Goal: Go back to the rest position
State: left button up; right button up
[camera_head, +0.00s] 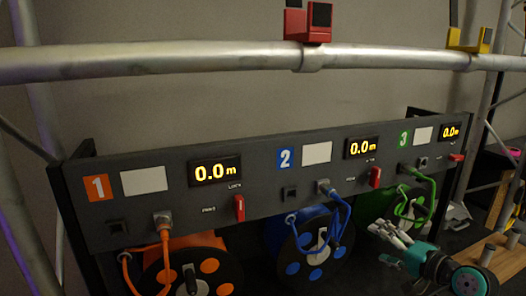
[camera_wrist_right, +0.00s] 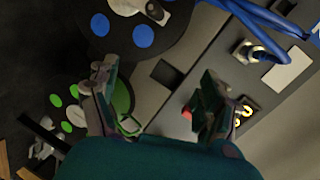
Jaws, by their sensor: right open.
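My right gripper (camera_head: 388,246) is in the lower right of the head view, in front of the green cable reel (camera_head: 398,204). In the right wrist view its two fingers (camera_wrist_right: 158,88) stand apart with nothing held between them. Behind them are the grey panel, part of the green reel (camera_wrist_right: 122,98) and the blue reel (camera_wrist_right: 125,25). I cannot tell how far the fingers are from the panel. My left gripper is not in view.
A dark panel (camera_head: 265,190) carries stations 1, 2 and 3 with displays. Orange (camera_head: 190,268) and blue reels (camera_head: 305,243) hang below, with plugged cables. A metal truss tube (camera_head: 180,62) crosses above, bearing red (camera_head: 308,24) and yellow clamps (camera_head: 470,40). Wooden pieces (camera_head: 500,258) lie at right.

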jog(key=s+a+f+n+g+h, duration=0.1)
jog(key=s+a+f+n+g, duration=0.3)
jog(key=s+f, duration=0.45)
jog(key=s+a+f+n+g+h, duration=0.1)
jog(key=s+a+f+n+g, duration=0.15)
jog(key=s+a+f, duration=0.5)
jog(key=s+f+n+g+h, duration=0.2)
jog(key=s+f+n, duration=0.1)
jog(key=s, duration=0.7)
jog(key=s+f+n+g+h, duration=0.2)
jog(key=s+f+n, duration=0.1)
jog(key=s, duration=0.8)
notch_tip(320, 180, down, 30)
jog(key=g+b, duration=0.1)
jog(key=b, duration=0.4)
jog(key=s+d+f+b, duration=0.1)
jog(key=s+f+b, duration=0.1)
jog(key=s+f, duration=0.6)
jog(key=s+d+f+g+b, duration=0.1)
jog(key=s+d+f+b, duration=0.1)
jog(key=s+f, duration=0.7)
notch_tip(320, 180, down, 5)
jog(key=shift+s+r, duration=0.1)
jog(key=shift+s, duration=0.1)
